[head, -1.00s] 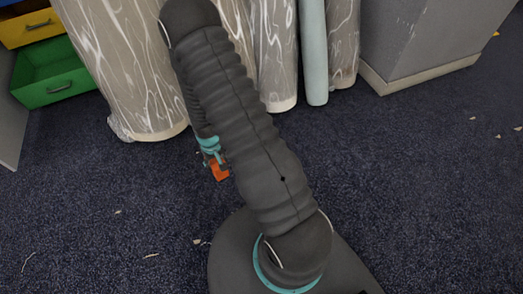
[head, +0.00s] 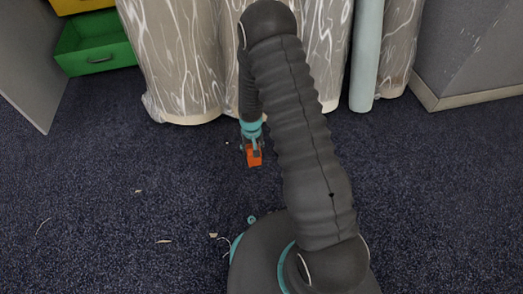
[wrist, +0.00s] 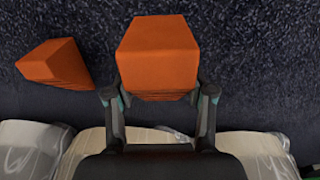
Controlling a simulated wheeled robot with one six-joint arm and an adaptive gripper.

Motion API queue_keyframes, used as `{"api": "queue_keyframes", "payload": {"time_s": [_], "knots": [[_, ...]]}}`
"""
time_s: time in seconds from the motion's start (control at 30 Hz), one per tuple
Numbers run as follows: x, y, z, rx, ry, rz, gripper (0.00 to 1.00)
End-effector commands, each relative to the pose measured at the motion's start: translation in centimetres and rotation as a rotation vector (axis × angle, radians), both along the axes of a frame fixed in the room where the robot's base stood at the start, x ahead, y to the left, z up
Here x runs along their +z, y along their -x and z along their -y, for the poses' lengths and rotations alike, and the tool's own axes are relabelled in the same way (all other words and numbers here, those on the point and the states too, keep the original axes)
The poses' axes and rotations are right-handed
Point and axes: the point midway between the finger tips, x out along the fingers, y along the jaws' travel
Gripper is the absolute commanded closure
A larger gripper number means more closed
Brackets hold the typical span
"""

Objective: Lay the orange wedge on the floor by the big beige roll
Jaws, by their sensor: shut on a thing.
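My gripper (head: 253,147) is shut on the orange wedge (wrist: 157,55), which sits between its two fingers in the wrist view. In the head view the orange wedge (head: 254,157) hangs below the fingers, in front of the rolls. I cannot tell whether it touches the carpet. The big beige roll (head: 178,65), wrapped in clear film, stands upright behind and left of my gripper, with bare carpet between. A second orange, wedge-like piece (wrist: 55,63) lies apart at the left of the wrist view; it does not show in the head view, where my arm covers part of the floor.
More wrapped rolls and a thin pale-blue roll (head: 366,55) stand along the back. A grey cabinet (head: 465,50) is at the right. An open green drawer (head: 97,45) juts out at the left. The dark carpet (head: 100,180) is mostly clear, with small pale scraps.

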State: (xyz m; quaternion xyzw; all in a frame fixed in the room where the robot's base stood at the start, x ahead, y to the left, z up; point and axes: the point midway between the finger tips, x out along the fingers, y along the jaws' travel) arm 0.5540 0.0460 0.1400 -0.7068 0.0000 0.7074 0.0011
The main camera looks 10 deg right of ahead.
Motion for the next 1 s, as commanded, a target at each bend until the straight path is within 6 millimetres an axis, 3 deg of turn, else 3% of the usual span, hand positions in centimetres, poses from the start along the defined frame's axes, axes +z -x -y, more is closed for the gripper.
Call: {"api": "queue_keyframes", "payload": {"time_s": [0.2,0.37,0.57,0.8,1.0], "knots": [[-2.6,-3.1,2.9,-0.002,0.000,0.002,0.95],[-3.6,-4.4,4.2,0.001,0.000,0.002,0.95],[-4.5,-4.6,4.5,0.002,0.000,0.000,0.95],[-7.6,-4.6,4.5,0.002,0.000,-0.001,0.95],[-7.8,-4.7,4.5,0.001,0.000,0.002,0.95]]}}
